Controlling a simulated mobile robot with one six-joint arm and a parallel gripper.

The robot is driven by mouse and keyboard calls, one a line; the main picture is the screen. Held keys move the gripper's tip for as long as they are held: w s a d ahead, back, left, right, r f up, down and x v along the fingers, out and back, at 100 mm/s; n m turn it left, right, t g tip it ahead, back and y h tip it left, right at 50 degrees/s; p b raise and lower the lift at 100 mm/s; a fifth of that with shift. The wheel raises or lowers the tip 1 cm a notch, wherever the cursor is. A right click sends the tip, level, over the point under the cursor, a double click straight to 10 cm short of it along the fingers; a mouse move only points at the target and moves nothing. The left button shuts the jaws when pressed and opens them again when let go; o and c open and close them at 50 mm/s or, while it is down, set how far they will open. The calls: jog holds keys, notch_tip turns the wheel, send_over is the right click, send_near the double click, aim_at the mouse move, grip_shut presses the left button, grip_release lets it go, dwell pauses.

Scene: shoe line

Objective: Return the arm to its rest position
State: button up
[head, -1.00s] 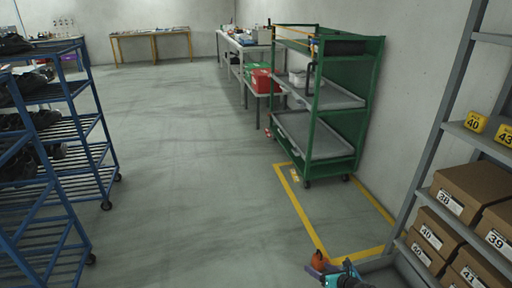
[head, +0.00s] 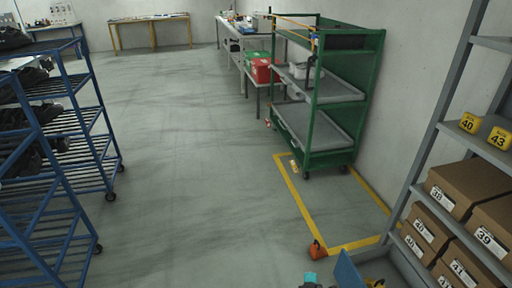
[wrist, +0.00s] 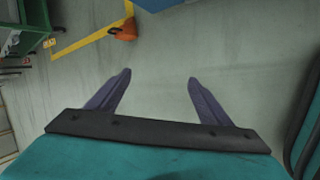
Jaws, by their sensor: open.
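My gripper (wrist: 150,95) shows in the wrist view with its two purple fingers spread wide apart. Nothing is between them; only grey floor shows beyond. A teal part of my arm shows at the bottom edge of the head view, where the fingers cannot be made out. The gripper is clear of the shelves and the cart.
A small orange object (head: 317,250) stands on the floor at the corner of the yellow floor line. A green cart (head: 330,158) stands at the wall. A blue rack (head: 68,175) with shoes is left, a grey shelf (head: 445,118) with boxes right. The middle floor is clear.

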jog(key=s+a+m+g+y, duration=0.1)
jog(key=s+a+m+g, duration=0.1)
jog(key=s+m, duration=0.3)
jog(key=s+a+m+g, duration=0.2)
jog(key=s+m+g, duration=0.3)
jog(key=s, duration=0.7)
jog(key=s+a+m+g+y, duration=0.1)
jog(key=s+m+g, duration=0.3)
jog(key=s, duration=0.5)
jog(key=a+m, duration=0.1)
jog(key=m, duration=0.1)
jog(key=shift+r+m+y, duration=0.15)
jog(key=shift+m+y, duration=0.15)
